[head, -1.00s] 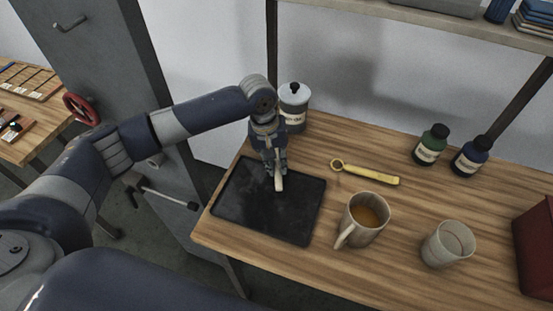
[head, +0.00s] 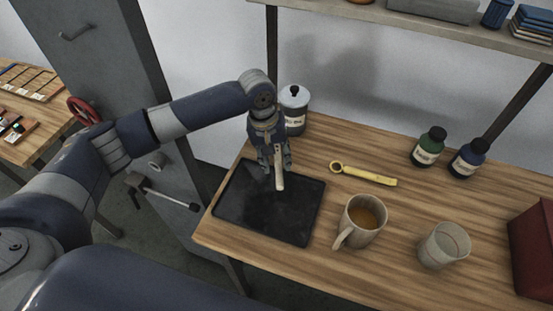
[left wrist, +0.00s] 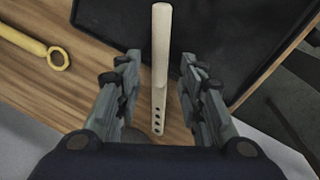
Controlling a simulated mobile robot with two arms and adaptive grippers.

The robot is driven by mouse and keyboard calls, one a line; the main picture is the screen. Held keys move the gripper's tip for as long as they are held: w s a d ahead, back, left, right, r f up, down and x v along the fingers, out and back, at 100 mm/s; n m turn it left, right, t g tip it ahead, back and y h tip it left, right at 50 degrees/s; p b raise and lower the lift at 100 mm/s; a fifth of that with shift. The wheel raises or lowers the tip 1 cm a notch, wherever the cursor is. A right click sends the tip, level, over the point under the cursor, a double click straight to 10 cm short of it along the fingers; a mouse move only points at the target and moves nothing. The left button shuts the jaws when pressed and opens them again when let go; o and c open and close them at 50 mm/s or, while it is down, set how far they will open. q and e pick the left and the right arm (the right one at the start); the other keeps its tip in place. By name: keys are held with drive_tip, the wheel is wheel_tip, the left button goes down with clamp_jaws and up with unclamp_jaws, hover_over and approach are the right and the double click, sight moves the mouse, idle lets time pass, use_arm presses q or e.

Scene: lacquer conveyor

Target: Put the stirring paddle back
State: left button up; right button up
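The stirring paddle (head: 280,180) is a pale, narrow stick with its near end over the black tray (head: 240,216). In the left wrist view the paddle (left wrist: 160,45) has a thinner part with several small holes, which shows against the wood beyond the tray's edge. My left gripper (head: 278,166) is over the tray's far edge. Its fingers are spread on both sides of the paddle, with a gap on each side in the left wrist view. Whether the paddle rests flat or tilted is unclear. My right gripper is not in view.
A yellow ring-ended tool (head: 365,174) lies right of the tray. A mug with brown liquid (head: 359,222) and an empty cup (head: 443,246) stand in front. A lidded jar (head: 294,108), a green bottle (head: 429,147) and a blue bottle (head: 470,158) stand behind.

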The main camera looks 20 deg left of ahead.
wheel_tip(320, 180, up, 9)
drive_tip(key=p, duration=0.8)
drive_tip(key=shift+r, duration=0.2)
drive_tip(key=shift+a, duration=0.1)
